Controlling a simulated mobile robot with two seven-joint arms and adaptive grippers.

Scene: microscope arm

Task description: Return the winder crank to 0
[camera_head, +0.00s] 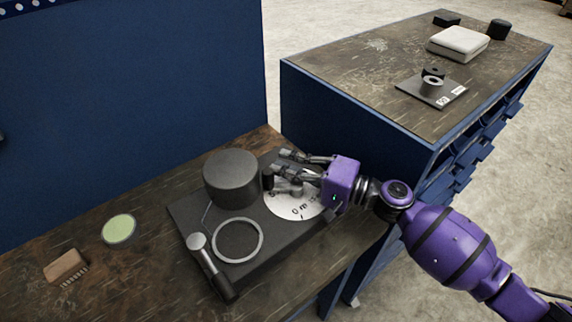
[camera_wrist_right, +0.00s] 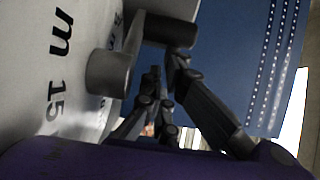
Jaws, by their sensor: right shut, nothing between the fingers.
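The winder (camera_head: 186,217) is a dark base plate on the wooden bench, with a dark cylinder and a pale dial (camera_head: 290,207) marked with figures. The crank (camera_head: 267,179) stands over the dial, partly hidden by my fingers. In the right wrist view the dial (camera_wrist_right: 40,90) fills the left side, showing "m 15", with a grey round knob (camera_wrist_right: 108,73) standing out from it. My right gripper (camera_head: 280,167) is over the dial, beside the crank. It is shut and empty; I cannot tell whether it touches the crank. My left gripper is out of view.
A metal ring (camera_head: 237,240) and a hammer-like handled tool (camera_head: 211,268) are at the front of the winder. A pale green disc (camera_head: 119,229) and a brush (camera_head: 66,265) lie to the left. A blue cabinet (camera_head: 345,125) stands behind my right arm, and a blue panel (camera_head: 130,100) behind the bench.

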